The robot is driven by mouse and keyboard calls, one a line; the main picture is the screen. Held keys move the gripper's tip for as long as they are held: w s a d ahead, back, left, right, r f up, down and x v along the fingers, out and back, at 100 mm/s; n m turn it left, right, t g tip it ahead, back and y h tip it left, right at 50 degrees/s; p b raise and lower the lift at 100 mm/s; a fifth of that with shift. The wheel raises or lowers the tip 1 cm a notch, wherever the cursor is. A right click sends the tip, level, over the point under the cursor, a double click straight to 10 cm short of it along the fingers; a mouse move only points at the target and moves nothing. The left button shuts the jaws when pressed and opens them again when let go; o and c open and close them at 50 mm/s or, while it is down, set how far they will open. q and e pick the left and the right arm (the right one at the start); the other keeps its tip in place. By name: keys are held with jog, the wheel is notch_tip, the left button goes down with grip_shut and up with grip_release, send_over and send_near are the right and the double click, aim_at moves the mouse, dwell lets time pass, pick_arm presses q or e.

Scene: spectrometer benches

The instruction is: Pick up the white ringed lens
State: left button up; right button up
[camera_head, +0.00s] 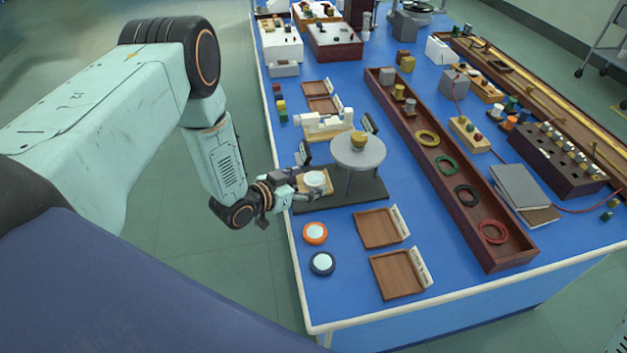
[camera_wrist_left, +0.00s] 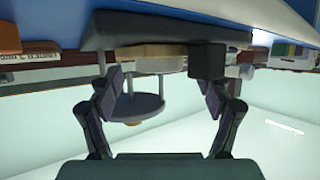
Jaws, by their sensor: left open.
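The white ringed lens (camera_head: 316,179) lies flat on a small tan wooden block (camera_head: 328,190), near the left edge of the blue table in the head view. My left gripper (camera_head: 296,184) is open just left of the lens, close to the block. In the left wrist view the scene is upside down; the gripper (camera_wrist_left: 163,88) shows its two fingers wide apart with nothing held. My right gripper is not in view.
A grey round platform (camera_head: 358,152) with a yellow piece stands right of the lens on a dark base (camera_head: 350,193). An orange ringed lens (camera_head: 315,233) and a dark blue ringed lens (camera_head: 322,263) lie nearer. Wooden trays (camera_head: 380,229) are to their right.

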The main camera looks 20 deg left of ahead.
pick_arm(q)
jog(key=shift+w+d+f, duration=0.15)
jog(key=shift+w+d, duration=0.15)
jog(key=shift+w, duration=0.05)
jog(key=shift+a, duration=0.2)
jog(key=shift+s+a, duration=0.1)
jog(key=c, duration=1.2)
jog(key=shift+c, duration=0.7)
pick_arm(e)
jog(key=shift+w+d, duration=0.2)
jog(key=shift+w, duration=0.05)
